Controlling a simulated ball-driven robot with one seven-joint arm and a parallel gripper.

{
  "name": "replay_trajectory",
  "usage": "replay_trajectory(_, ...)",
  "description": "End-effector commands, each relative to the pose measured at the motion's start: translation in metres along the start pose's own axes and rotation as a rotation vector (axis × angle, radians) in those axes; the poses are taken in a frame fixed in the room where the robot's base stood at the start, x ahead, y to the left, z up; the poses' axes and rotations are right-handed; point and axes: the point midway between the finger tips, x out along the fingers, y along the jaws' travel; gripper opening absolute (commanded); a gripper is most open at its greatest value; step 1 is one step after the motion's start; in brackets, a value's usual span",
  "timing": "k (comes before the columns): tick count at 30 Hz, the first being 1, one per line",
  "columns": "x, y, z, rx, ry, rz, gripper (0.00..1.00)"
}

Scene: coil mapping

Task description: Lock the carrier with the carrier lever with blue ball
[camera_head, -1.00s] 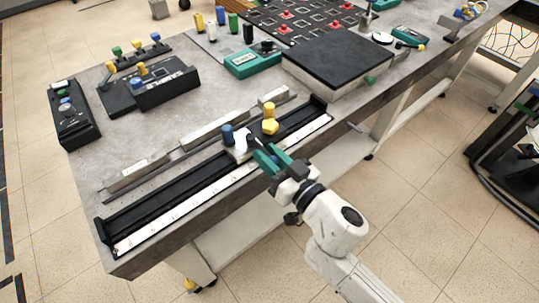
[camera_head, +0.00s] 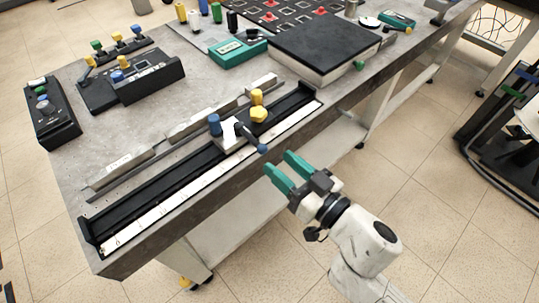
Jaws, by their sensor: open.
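The carrier (camera_head: 231,136) is a white block on a black rail along the table's front edge. A blue cylinder (camera_head: 214,124) and yellow knobs (camera_head: 259,114) stand on or beside it. The carrier lever (camera_head: 251,139) is a dark rod with a blue ball (camera_head: 262,149) at its end, pointing toward the front edge. My gripper (camera_head: 282,169) has green fingers. It is open and empty, just in front of the table edge, apart from the blue ball and to its lower right.
The black rail (camera_head: 160,190) with a white scale runs along the front edge. Grey bars (camera_head: 190,124) lie behind it. A black-topped box (camera_head: 325,45), a teal device (camera_head: 237,52) and black control boxes (camera_head: 147,82) stand farther back. The floor in front is clear.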

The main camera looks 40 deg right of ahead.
Motion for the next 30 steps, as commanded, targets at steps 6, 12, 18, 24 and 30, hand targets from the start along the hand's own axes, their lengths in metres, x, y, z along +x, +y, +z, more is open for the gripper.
replay_trajectory(6,-0.025,0.001,0.001,0.001,-0.001,0.002,0.47)
replay_trajectory(12,-0.031,0.000,0.000,0.001,0.001,0.000,0.47)
replay_trajectory(18,-0.031,0.000,0.000,0.001,0.001,0.000,0.47)
replay_trajectory(24,-0.031,0.000,0.000,0.001,0.000,0.000,0.47)
replay_trajectory(30,-0.030,0.003,-0.001,-0.001,-0.004,0.013,0.47)
